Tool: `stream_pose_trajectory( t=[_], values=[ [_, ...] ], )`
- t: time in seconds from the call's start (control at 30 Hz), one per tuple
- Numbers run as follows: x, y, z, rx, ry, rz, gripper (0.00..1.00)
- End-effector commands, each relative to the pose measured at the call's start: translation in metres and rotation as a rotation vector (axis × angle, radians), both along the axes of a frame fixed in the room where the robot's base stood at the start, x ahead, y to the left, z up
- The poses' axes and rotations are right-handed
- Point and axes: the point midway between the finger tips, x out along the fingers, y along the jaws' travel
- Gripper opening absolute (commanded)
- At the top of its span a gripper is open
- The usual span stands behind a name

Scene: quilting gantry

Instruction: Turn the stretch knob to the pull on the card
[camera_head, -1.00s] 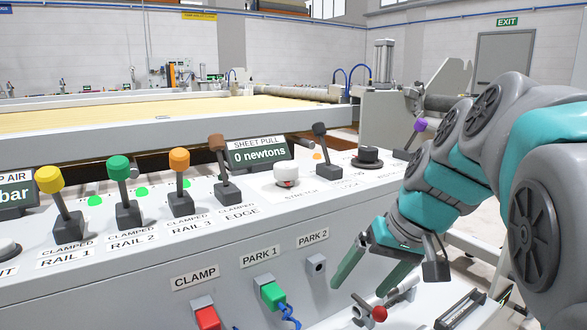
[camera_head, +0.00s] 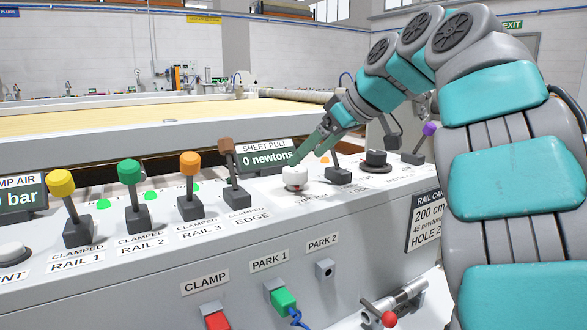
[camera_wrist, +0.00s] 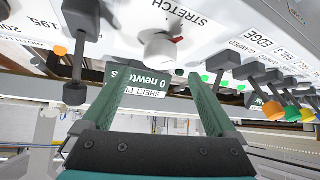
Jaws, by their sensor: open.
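The stretch knob (camera_head: 296,177) is a white round knob on the sloping panel; in the wrist view the white knob (camera_wrist: 160,50) shows a red mark beside the STRETCH label. My gripper (camera_head: 306,153) is open, its green fingers just above the knob. In the wrist view my gripper (camera_wrist: 158,76) has its fingertips spread on either side of the knob's line, with the knob just beyond them; I cannot tell whether they touch it. The SHEET PULL display (camera_head: 264,158) reads 0 newtons. The rail card (camera_head: 428,218) shows 200 cm, 45 newtons and HOLE 2, partly cut by my arm.
A brown-topped EDGE lever (camera_head: 228,150) stands left of the knob, and a dark lever (camera_head: 338,174) stands close on its right. A black knob (camera_head: 376,160) is farther right. Yellow, green and orange rail levers line the left. The park sockets are on the front face.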

Motion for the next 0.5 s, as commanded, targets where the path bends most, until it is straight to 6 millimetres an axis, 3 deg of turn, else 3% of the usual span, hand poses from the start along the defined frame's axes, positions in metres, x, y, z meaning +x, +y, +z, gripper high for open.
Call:
stream_pose_trajectory(
  t=[0.23, 0.5],
  values=[
    [0.016, 0.021, -0.029, -0.002, 0.006, -0.004, 0.93],
    [0.026, 0.034, -0.044, 0.001, 0.003, -0.004, 0.93]
  ],
)
